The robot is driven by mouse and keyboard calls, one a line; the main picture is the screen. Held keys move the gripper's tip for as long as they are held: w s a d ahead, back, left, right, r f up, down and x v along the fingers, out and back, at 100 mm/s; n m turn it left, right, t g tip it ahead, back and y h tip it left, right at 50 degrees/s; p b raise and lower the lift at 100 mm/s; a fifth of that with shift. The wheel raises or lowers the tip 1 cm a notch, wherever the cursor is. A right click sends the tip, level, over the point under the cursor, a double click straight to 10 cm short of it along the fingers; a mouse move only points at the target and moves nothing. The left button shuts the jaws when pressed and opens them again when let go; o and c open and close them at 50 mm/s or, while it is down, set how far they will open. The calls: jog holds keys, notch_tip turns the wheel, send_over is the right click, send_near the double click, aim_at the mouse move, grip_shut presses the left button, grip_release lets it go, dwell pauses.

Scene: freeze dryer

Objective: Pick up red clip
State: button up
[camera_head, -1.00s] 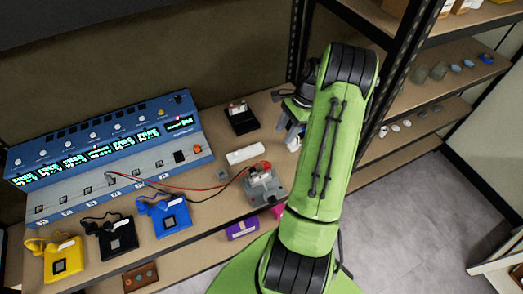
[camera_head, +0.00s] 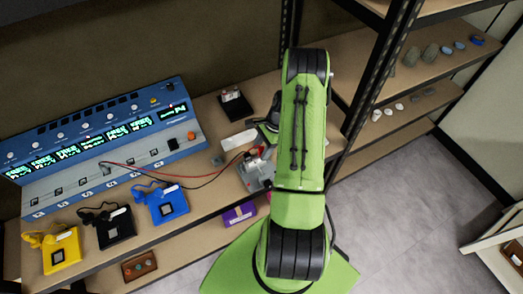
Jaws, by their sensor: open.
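The red clip (camera_head: 254,152) is at the end of the red wire, on top of a grey device (camera_head: 257,174) near the bench's right part. The black wire also runs to this device. My gripper (camera_head: 266,135) is just behind and to the right of the red clip, largely hidden by my green arm. It is open, and I see nothing held in it. The gap between the gripper and the clip is hard to judge from this view.
A blue multi-display unit (camera_head: 110,140) fills the bench's left. Yellow (camera_head: 62,262), black (camera_head: 118,238) and blue (camera_head: 170,212) boxes stand in front. A white block (camera_head: 238,140) and a black tray (camera_head: 236,107) lie near the gripper. A shelf rack (camera_head: 375,95) stands right.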

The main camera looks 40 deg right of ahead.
aim_at(262, 148)
grip_shut()
notch_tip(262, 148, up, 10)
jog(key=shift+r, duration=0.1)
dwell(0.4)
notch_tip(262, 148, down, 6)
jog(key=b, duration=0.3)
jog(key=shift+b, duration=0.35)
jog(key=shift+r, duration=0.1)
